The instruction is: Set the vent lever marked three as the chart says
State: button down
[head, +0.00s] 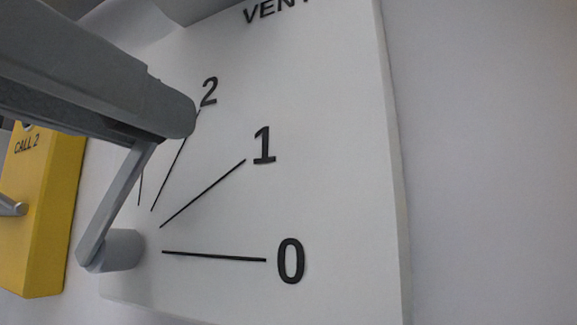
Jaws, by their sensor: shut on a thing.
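A white vent panel (330,190) fills the middle of the head view, with black marks 0, 1 and 2 and a line to each. A further line left of the 2 line is partly hidden. The grey vent lever (118,205) rises from its round hub (122,250) and leans up and right, roughly parallel to the 2 line. My gripper (172,115) comes in from the upper left and is shut on the lever's upper end, which it hides. The panel's title is cut off after "VEN", so its number cannot be read. No chart shows.
A yellow box (50,215) marked CALL 2, with a small grey lever (10,206), stands at the left beside the panel. The plain wall (490,170) to the right is clear.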

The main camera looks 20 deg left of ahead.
jog(key=d+f+m+b, duration=0.1)
jog(key=f+m+b, duration=0.1)
jog(key=b, duration=0.1)
jog(key=shift+d+m, duration=0.4)
jog(key=shift+s+d+f+m+b, duration=0.1)
jog(key=shift+d+f+m+b, duration=0.35)
jog(key=shift+m+b, duration=0.55)
jog(key=c, duration=1.4)
grip_release()
jog(key=shift+o, duration=0.2)
jog(key=s+b, duration=0.1)
jog(key=s, duration=0.6)
jog(key=shift+s+a+b, duration=0.35)
jog(key=shift+s+b, duration=0.05)
